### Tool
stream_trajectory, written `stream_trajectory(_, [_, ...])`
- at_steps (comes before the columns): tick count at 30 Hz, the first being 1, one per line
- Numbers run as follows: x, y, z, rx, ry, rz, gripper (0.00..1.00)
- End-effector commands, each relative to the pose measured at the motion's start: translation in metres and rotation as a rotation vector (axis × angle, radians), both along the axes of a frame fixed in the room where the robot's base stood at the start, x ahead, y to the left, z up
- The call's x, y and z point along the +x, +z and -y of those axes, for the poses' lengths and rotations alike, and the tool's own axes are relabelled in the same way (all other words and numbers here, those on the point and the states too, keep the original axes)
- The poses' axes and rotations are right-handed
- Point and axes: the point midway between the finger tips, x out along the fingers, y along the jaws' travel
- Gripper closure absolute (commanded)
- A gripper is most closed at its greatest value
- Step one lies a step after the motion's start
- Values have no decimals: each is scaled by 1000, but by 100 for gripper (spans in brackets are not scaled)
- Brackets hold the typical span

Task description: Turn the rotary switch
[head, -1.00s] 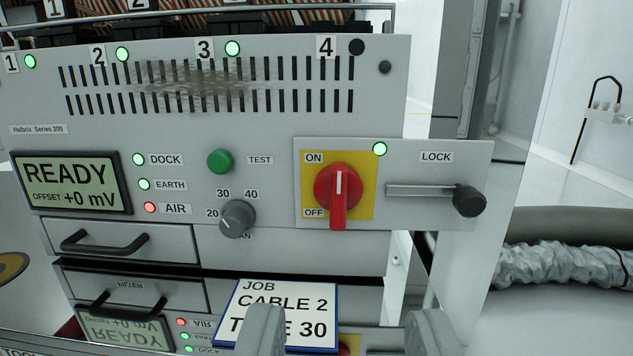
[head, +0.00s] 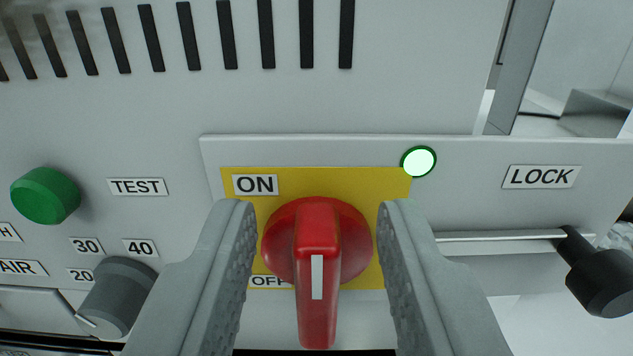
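The red rotary switch (head: 317,238) sits on a yellow plate (head: 233,208) marked ON above and OFF below. Its bar handle stands upright in the picture, with a white line along its lower part. My gripper (head: 316,212) is open, with one finger on each side of the switch. A gap shows between each finger and the red handle. The left finger hides part of the yellow plate and lies close to the partly covered OFF label (head: 269,282).
A lit green lamp (head: 418,161) is at the plate's upper right. The LOCK lever's black knob (head: 601,282) sticks out at the right. A grey dial (head: 116,296) is beside the left finger, and a green TEST button (head: 45,195) is further left.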

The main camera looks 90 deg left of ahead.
Motion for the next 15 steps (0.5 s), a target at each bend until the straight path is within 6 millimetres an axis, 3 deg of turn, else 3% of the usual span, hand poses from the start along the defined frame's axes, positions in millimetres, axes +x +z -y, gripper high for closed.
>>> stream_trajectory(11, [1, 0, -5, 0, 0, 0, 65])
stream_trajectory(15, [1, 0, -5, 0, 0, 0, 91])
